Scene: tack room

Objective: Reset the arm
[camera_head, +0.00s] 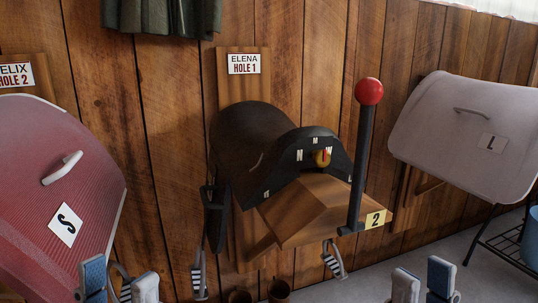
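A dark lever arm (362,160) with a red ball (369,91) on top stands nearly upright at the right side of a wooden block (300,210). Its foot is beside a yellow plate marked 2 (375,218). My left gripper (119,284) is open and empty at the bottom left. My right gripper (423,281) is open and empty at the bottom right, below the lever and apart from it. Only the fingers of both show.
A red ribbed rack (90,165) marked S stands at left, a pale rack (440,120) marked L at right. A dark rounded body (240,130) and hanging stirrups (334,260) surround the block. A wooden wall (170,90) closes the back. A blue bucket (531,235) sits far right.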

